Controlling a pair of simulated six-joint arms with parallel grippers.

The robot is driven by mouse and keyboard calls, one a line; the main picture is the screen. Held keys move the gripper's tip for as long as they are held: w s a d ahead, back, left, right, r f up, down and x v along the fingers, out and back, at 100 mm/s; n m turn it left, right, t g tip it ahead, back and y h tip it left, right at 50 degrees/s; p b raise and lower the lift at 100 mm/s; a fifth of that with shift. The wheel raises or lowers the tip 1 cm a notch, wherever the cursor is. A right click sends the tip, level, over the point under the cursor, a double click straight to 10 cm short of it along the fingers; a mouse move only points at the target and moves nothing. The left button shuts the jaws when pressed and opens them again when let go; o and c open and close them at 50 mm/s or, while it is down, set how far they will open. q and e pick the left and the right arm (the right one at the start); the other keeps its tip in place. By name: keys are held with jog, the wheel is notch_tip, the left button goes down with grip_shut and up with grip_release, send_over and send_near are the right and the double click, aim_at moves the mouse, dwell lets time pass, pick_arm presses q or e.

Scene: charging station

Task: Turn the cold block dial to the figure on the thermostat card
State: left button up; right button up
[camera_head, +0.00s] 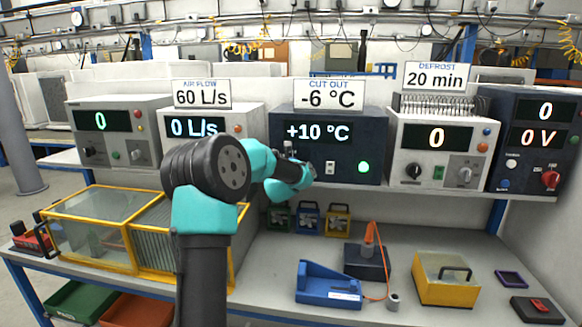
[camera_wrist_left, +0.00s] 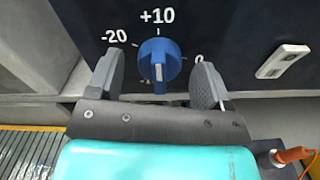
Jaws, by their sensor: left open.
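The dark blue cold block unit (camera_head: 345,150) stands on the shelf with its display (camera_head: 318,132) reading +10 °C. The white card (camera_head: 329,95) above it reads "CUT OUT -6 °C". Its blue dial (camera_wrist_left: 158,65) shows in the wrist view, with its grip upright toward the +10 mark (camera_wrist_left: 157,16). My left gripper (camera_wrist_left: 157,72) is open, with one finger either side of the dial and visible gaps. In the head view my arm hides the dial.
A white switch (camera_head: 330,167) and lit green lamp (camera_head: 364,167) sit right of my gripper. Neighbouring units carry cards reading 60 L/s (camera_head: 202,94) and 20 min (camera_head: 433,76). Below are a yellow-framed case (camera_head: 128,250), a blue holder (camera_head: 328,285) and an orange cable (camera_head: 378,270).

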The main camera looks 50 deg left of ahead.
pick_arm(q)
jog(key=c, duration=0.9)
jog(key=shift+m, duration=0.3)
jog(key=shift+f+m, duration=0.15)
jog(key=shift+m, duration=7.65)
jog(key=shift+f+m, duration=0.1)
jog(key=shift+m, duration=7.7)
